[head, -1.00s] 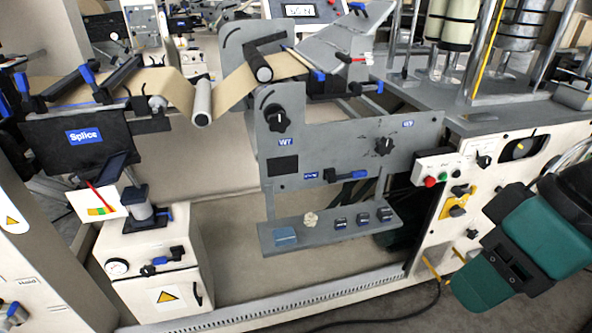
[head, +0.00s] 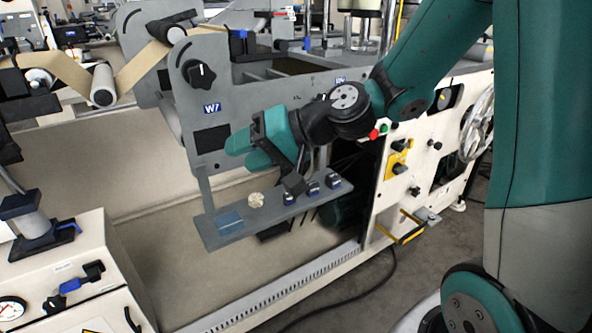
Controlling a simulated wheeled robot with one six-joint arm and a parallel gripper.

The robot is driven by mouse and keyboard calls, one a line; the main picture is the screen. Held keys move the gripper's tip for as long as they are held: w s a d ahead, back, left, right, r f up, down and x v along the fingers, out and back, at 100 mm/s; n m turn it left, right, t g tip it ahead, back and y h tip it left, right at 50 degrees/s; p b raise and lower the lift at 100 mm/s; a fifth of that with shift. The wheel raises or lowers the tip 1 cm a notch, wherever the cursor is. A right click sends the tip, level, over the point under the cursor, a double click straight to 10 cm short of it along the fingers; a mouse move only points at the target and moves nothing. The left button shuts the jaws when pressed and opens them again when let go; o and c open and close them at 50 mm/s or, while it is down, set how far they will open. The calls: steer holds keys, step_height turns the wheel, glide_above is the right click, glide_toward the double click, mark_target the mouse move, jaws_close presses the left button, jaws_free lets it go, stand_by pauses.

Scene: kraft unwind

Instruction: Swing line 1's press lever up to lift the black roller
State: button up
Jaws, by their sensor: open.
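I cannot tell which lever is line 1's press lever. The blue-ended handle seen low on the grey panel (head: 222,100) earlier is out of sight, with my gripper in front of that area. My gripper (head: 262,150) is open in front of the panel's lower part, below and right of the roller. Whether it touches anything is unclear.
A cream cabinet (head: 95,262) stands at lower left. Red and green buttons (head: 379,131) are right of my wrist.

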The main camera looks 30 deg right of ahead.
steer(key=w+d+f+m+t+h+b, duration=0.3)
steer(key=d+f+m+b, duration=0.15)
steer(key=d, duration=0.45)
steer(key=w+d+f+m+t+h+b, duration=0.35)
steer(key=d+f+m, duration=0.25)
steer(key=d, duration=0.3)
steer(key=w+d+f+m+t+h+b, duration=0.25)
steer(key=d+f+m+t, duration=0.2)
steer(key=d, duration=0.45)
steer(key=shift+m+g+h, duration=0.3)
steer(key=shift+m+g, duration=0.1)
steer(key=w+p, duration=1.1)
steer(key=w+a+p, duration=0.1)
steer(key=w+p, duration=0.4)
steer(key=shift+w+a+f, duration=0.1)
steer(key=shift+w+f, duration=0.2)
steer(key=shift+w, duration=0.1)
jaws_close()
